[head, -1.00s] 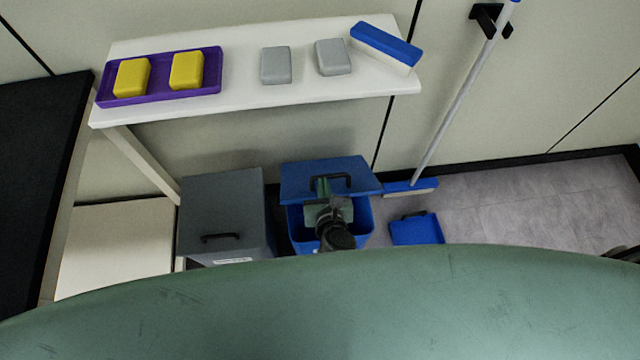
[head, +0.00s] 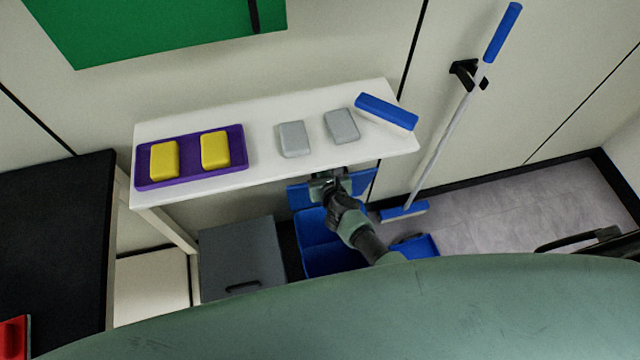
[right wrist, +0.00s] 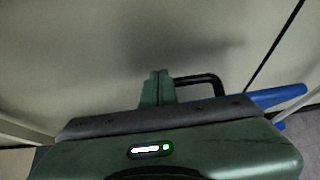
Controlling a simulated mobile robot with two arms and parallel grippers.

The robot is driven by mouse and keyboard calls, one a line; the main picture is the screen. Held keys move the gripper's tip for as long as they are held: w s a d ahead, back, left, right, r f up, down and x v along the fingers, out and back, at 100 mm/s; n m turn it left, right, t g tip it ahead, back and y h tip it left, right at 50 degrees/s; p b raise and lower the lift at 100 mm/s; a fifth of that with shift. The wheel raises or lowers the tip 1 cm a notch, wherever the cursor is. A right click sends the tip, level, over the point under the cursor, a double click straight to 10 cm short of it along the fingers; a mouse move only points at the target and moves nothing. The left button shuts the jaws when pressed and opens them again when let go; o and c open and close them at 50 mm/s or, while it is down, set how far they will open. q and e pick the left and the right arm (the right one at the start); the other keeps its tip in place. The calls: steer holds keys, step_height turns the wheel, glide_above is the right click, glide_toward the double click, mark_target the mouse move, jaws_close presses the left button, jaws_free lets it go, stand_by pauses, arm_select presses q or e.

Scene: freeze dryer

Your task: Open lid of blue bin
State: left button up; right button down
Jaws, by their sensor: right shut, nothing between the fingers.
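The blue bin (head: 325,255) stands on the floor under the white shelf, its inside visible from above. Its blue lid (head: 302,196) is swung up and tilted at the back, partly hidden by my right gripper and the shelf edge. My right gripper (head: 328,182) is shut and empty at the lid. In the right wrist view, the gripper's green fingers (right wrist: 157,88) are right beside the lid's black handle (right wrist: 203,82), and the blue lid edge (right wrist: 275,97) shows at the right. I cannot tell whether the fingers touch the handle. My left gripper is not in view.
The white shelf (head: 260,185) above the bin holds a purple tray (head: 190,178) with yellow blocks, grey blocks and a blue-white block. A grey bin (head: 240,260) stands left of the blue bin. A mop (head: 440,145) and blue dustpan (head: 425,247) are to the right.

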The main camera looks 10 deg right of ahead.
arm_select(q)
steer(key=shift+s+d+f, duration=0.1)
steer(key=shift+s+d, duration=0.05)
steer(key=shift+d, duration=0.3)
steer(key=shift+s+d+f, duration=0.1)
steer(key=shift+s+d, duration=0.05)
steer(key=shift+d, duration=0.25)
arm_select(e)
steer(key=w, duration=0.4)
steer(key=shift+w+d, duration=0.2)
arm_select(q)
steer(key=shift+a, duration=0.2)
